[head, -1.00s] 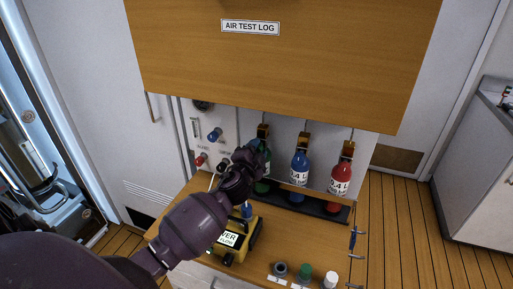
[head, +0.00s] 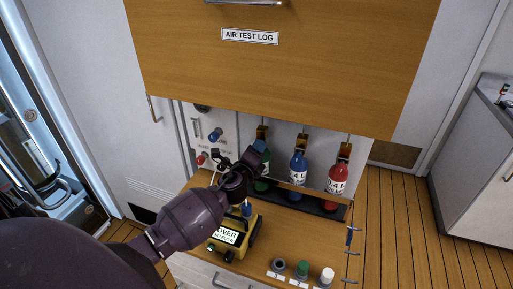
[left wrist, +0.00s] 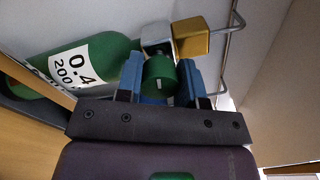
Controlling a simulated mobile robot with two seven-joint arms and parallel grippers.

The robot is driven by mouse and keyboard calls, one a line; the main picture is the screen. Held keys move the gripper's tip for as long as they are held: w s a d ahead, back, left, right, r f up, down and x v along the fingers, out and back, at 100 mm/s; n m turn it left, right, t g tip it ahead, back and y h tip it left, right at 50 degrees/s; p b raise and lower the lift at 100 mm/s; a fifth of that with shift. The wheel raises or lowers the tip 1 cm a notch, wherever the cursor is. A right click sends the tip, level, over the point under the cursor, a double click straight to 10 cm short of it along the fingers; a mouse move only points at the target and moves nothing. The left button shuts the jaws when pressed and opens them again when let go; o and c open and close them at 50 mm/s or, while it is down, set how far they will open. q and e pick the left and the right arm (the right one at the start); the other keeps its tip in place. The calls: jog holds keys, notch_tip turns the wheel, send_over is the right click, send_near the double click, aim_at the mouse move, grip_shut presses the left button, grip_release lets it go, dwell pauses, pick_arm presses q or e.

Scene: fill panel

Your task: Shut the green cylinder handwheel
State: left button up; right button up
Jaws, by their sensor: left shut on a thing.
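The green cylinder (head: 263,170) stands at the left of a row of three and is partly hidden by my left gripper in the head view. In the left wrist view the cylinder (left wrist: 95,70) appears tilted, with a white label. Its green handwheel (left wrist: 159,80) has a white mark and sits between the blue fingers of my left gripper (left wrist: 160,82), which is shut on it. A silver valve block (left wrist: 157,40) and a brass block (left wrist: 190,38) are just beyond the handwheel. In the head view my left gripper (head: 254,156) covers the handwheel. My right gripper is out of view.
A blue cylinder (head: 298,170) and a red cylinder (head: 336,182) stand to the right in the black rack. A wooden panel labelled AIR TEST LOG (head: 250,36) overhangs them. A yellow device (head: 233,238) sits on the wooden counter below my arm. Several small knobs line the front.

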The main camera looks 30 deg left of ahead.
pick_arm(q)
jog(key=m, duration=0.8)
jog(key=shift+m, duration=0.3)
jog(key=m, duration=0.4)
jog(key=shift+g, duration=0.3)
jog(key=shift+f+m, duration=0.1)
jog(key=shift+m, duration=1.6)
jog(key=o, duration=0.9)
